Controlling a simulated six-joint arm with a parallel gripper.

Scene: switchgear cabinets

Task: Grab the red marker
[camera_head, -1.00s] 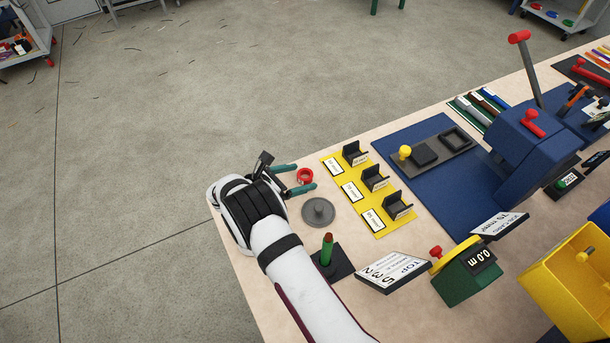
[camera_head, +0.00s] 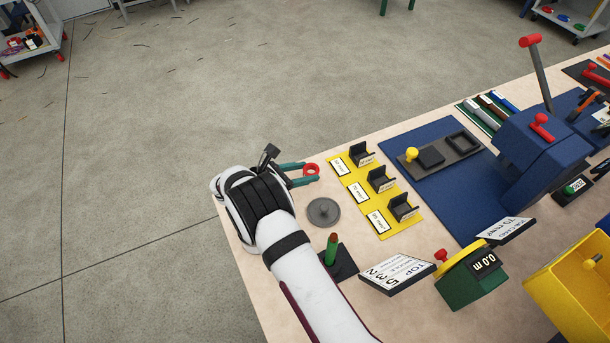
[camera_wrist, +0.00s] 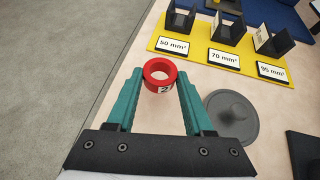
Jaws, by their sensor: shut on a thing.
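The red marker (camera_wrist: 149,81) is a short red ring with a hole through it and a white label reading 2. My gripper (camera_wrist: 161,76) has its two green fingers closed on it, one at each side, near their tips. In the head view the red marker (camera_head: 312,174) sits at the ends of the fingers of my gripper (camera_head: 309,173), by the table's left end. I cannot tell whether it still touches the table.
A grey round disc with a knob (camera_head: 323,212) lies close to the right finger. A yellow plate (camera_head: 381,221) with black holders stands beyond it. A green post with a brown tip (camera_head: 331,250) stands near my arm. The table's left edge is close.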

